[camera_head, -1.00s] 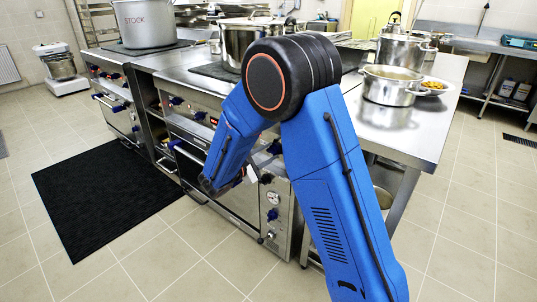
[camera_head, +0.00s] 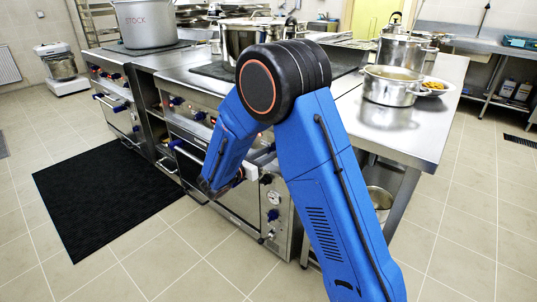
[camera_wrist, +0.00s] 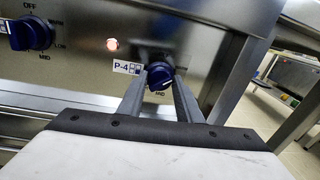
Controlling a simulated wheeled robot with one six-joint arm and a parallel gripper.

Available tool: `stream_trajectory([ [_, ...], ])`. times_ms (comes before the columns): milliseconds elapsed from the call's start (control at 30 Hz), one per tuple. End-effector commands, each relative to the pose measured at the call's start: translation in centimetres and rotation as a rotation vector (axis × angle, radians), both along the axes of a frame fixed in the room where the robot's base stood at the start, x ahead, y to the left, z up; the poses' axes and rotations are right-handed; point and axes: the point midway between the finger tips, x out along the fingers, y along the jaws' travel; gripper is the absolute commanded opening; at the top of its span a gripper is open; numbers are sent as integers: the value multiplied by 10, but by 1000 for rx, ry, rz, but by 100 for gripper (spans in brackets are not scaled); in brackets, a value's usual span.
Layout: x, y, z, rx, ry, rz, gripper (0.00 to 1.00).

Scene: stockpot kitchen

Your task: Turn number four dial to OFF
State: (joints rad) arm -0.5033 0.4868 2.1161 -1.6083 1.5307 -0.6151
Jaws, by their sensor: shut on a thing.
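In the wrist view the blue dial (camera_wrist: 159,73) beside the "P-4" label stands on the steel stove front. A white mark shows on the lower part of its face, near small lettering that seems to read MID; the exact setting is hard to tell. My gripper (camera_wrist: 161,82) is shut on this dial, with one grey finger on its left side and one on its right.
Another blue dial (camera_wrist: 31,34) with OFF, WARM, LOW and MID marks is at the left in the wrist view, and a glowing indicator light (camera_wrist: 112,44) sits between the dials. A steel table (camera_head: 424,137) with a pot (camera_head: 391,86) stands right of the stove.

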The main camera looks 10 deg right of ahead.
Motion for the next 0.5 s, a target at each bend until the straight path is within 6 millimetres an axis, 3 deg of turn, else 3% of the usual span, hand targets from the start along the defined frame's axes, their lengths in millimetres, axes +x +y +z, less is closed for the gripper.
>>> stream_trajectory([
  [500,1,1,-3,-286,395,3,9],
])
